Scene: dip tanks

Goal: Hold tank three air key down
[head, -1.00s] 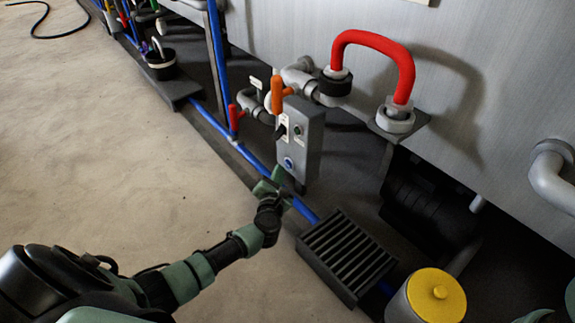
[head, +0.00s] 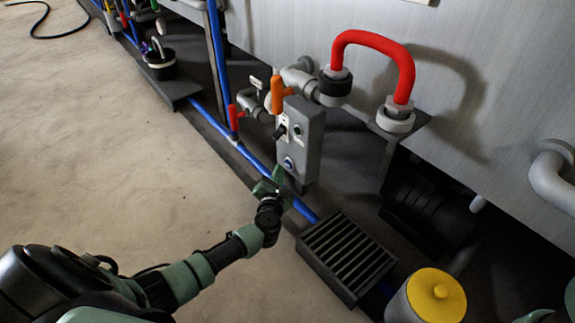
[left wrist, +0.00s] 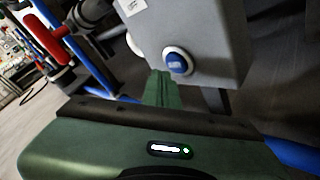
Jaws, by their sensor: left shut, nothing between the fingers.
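The grey control box (head: 305,140) stands on a post in front of the large tank. A round blue push key with a white ring (head: 288,163) is low on its face. My left gripper (head: 277,177) is shut and empty, just below and in front of the blue key. In the left wrist view its green fingertips (left wrist: 162,78) are close to the key's lower left. I cannot tell whether they touch it. My right gripper does not show.
An orange-handled valve (head: 278,95) and a red-handled one (head: 235,117) stand beside the box. A blue pipe (head: 257,164) runs along the floor. A black grate (head: 347,255) and a yellow-lidded canister (head: 436,295) are at lower right. Floor at left is clear.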

